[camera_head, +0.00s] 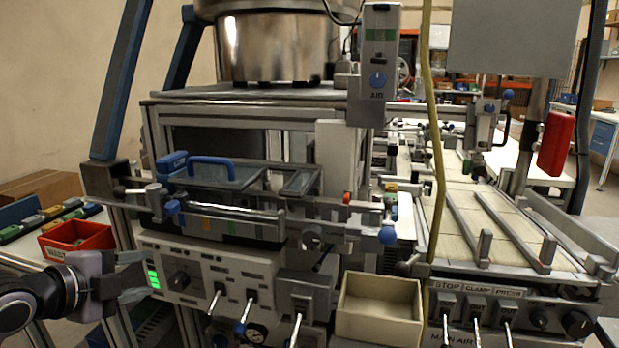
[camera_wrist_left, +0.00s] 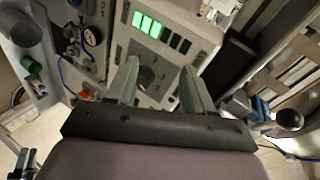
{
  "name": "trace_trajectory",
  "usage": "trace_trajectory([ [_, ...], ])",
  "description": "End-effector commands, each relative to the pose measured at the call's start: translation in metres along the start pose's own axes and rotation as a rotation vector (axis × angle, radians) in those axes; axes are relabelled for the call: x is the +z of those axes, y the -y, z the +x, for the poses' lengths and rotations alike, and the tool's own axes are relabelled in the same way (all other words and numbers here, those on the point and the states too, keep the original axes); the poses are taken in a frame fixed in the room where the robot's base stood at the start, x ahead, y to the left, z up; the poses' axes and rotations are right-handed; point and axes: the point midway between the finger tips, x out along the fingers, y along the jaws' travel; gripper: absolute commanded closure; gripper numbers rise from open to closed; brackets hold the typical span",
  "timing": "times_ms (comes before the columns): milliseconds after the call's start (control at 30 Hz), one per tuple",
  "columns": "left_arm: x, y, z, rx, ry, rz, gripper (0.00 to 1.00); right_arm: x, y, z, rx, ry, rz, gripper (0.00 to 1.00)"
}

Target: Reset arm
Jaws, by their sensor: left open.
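My left arm comes in from the lower left in the camera_head view. Its gripper (camera_head: 142,275) is open and empty, with its fingers pointing right at the left end of the control panel (camera_head: 215,282). In the wrist view the two fingers of the left gripper (camera_wrist_left: 160,82) are spread apart, with a dark round knob (camera_wrist_left: 147,76) on the panel showing between them. Lit green bars (camera_wrist_left: 147,24) are beyond the fingertips. I cannot tell whether the fingers touch the panel. My right gripper is not in view.
A red bin (camera_head: 75,238) stands left behind my gripper. A cream open box (camera_head: 380,308) is right of the panel's toggle levers (camera_head: 250,300). A blue-handled cover (camera_head: 212,172) sits above the panel. A yellow hose (camera_head: 430,130) hangs down in front of the conveyor (camera_head: 490,220).

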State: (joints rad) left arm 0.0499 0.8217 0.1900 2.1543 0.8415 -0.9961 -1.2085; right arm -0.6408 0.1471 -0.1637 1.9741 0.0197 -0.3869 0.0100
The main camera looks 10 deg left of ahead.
Motion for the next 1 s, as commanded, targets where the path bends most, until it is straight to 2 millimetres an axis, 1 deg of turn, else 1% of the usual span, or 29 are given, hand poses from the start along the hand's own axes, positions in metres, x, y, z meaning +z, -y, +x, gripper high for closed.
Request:
trace_trajectory([
  [33,0.0,-0.032,0.013,0.027,0.008,-0.131,0.48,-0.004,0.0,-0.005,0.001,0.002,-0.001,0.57],
  [67,0.0,-0.05,0.019,0.034,0.017,-0.205,0.48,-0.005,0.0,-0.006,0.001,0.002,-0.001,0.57],
  [100,-0.001,-0.075,0.026,0.045,0.029,-0.303,0.48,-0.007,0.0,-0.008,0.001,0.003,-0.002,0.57],
  [167,-0.006,-0.115,0.033,0.061,0.051,-0.449,0.48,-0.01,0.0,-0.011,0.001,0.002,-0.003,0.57],
  [200,-0.011,-0.142,0.036,0.071,0.067,-0.547,0.48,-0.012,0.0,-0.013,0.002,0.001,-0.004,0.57],
  [233,-0.015,-0.163,0.036,0.079,0.078,-0.62,0.48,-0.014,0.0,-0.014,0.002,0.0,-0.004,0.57],
  [267,-0.021,-0.184,0.036,0.086,0.09,-0.69,0.48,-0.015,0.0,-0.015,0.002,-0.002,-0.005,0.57],
  [300,-0.03,-0.21,0.033,0.095,0.105,-0.782,0.48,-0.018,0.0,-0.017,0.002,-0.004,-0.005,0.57],
  [367,-0.045,-0.248,0.027,0.107,0.127,-0.911,0.48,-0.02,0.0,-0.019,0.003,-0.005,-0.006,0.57],
  [400,-0.057,-0.27,0.021,0.113,0.14,-0.991,0.48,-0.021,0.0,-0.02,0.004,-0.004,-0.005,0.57],
  [500,-0.084,-0.312,0.006,0.124,0.164,-1.155,0.48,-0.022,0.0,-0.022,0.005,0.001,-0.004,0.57],
  [600,-0.105,-0.339,-0.007,0.13,0.177,-1.269,0.48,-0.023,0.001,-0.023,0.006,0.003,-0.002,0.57],
  [700,-0.118,-0.352,-0.015,0.132,0.183,-1.331,0.48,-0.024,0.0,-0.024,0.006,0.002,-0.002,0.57],
  [800,-0.122,-0.356,-0.017,0.132,0.184,-1.352,0.48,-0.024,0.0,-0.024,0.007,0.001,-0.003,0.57],
  [933,-0.121,-0.356,-0.016,0.131,0.184,-1.352,0.48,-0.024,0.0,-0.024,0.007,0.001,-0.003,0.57],
  [967,-0.121,-0.356,-0.016,0.132,0.184,-1.352,0.51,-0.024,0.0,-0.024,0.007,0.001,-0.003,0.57],
  [1000,-0.121,-0.356,-0.016,0.131,0.184,-1.352,0.57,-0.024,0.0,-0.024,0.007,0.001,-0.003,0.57],
])
